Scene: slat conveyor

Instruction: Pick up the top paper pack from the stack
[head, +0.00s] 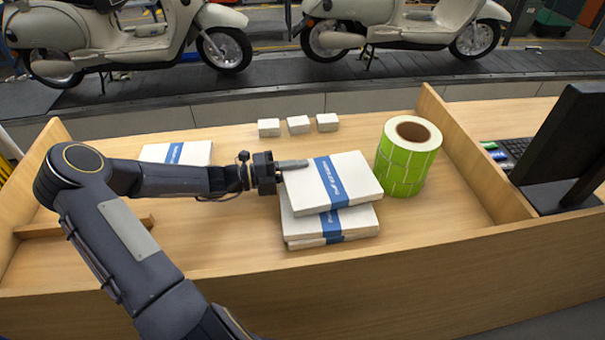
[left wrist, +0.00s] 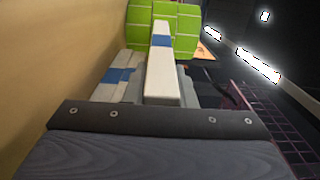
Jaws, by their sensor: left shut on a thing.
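The top paper pack (head: 345,182) is white with a blue band and sits turned and shifted over the stack. The lower packs (head: 335,226) of the stack lie under it on the wooden table. My left gripper (head: 293,164) is shut on the left edge of the top pack. In the left wrist view the held pack (left wrist: 161,75) stands edge-on between the fingers, with the lower packs (left wrist: 115,78) to its left. Whether the held pack still touches the stack is hard to tell. My right gripper is not in view.
A green label roll (head: 407,157) stands just right of the stack. Several small white boxes (head: 298,125) sit behind. Another white pack (head: 176,153) lies behind my left arm. A wooden divider (head: 470,160) and a dark monitor (head: 560,150) are at the right.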

